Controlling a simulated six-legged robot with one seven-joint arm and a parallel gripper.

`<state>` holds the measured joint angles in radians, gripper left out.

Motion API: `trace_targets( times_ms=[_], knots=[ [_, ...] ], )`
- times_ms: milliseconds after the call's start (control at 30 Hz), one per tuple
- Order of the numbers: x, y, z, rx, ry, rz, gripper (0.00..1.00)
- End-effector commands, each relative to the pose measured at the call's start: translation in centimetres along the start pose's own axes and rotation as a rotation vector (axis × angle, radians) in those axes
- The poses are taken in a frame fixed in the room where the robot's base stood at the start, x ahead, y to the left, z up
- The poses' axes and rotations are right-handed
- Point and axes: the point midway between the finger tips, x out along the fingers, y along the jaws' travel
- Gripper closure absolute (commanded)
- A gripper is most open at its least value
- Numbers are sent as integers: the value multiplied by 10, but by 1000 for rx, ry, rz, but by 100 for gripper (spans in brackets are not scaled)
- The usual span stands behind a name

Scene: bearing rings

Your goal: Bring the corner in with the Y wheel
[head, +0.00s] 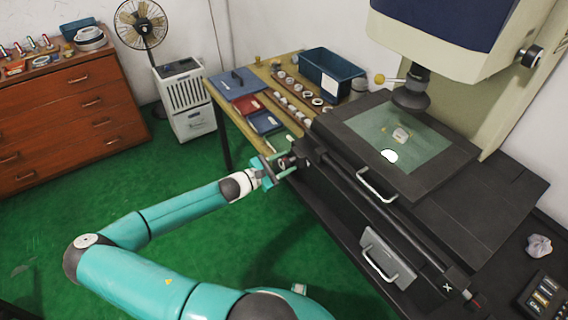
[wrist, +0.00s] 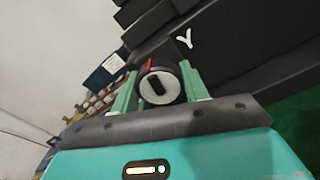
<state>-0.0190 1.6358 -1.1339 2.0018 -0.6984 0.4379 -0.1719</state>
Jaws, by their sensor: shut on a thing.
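The Y wheel (wrist: 160,86) is a dark round knob with a pale face, a dark slot and a red mark at its top. A white letter Y (wrist: 184,38) is on the dark machine body behind it. My gripper (wrist: 160,92) has one green finger on each side of the wheel and is shut on it. In the head view my gripper (head: 276,168) reaches the left end of the dark stage, and its fingers partly hide the wheel. On the glass plate (head: 425,150) lie a small pale part (head: 401,135) and a bright white patch (head: 389,156), under the lens (head: 411,96).
A wooden table (head: 222,98) behind my gripper holds a blue bin (head: 331,73), coloured cases and several rings. Handles (head: 377,186) stick out along the stage front. A control box (head: 545,298) is at lower right. Green floor is open at left.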

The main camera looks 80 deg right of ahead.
Motion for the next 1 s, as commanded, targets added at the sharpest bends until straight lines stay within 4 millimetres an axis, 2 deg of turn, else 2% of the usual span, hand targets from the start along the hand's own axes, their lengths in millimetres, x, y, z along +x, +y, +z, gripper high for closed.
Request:
trace_targets(
  times_ms=[300, 333, 433, 767, 867, 1000],
  knots=[
    [0, 0, -1, 25, 1, 0, 78],
    [0, 0, -1, 25, 1, 0, 52],
    [0, 0, 0, 24, 1, 0, 34],
    [-3, 0, 0, 24, 1, 0, 34],
    [-12, 1, 0, 25, 2, 2, 34],
    [-37, 1, -1, 25, 5, 2, 34]
  ],
)
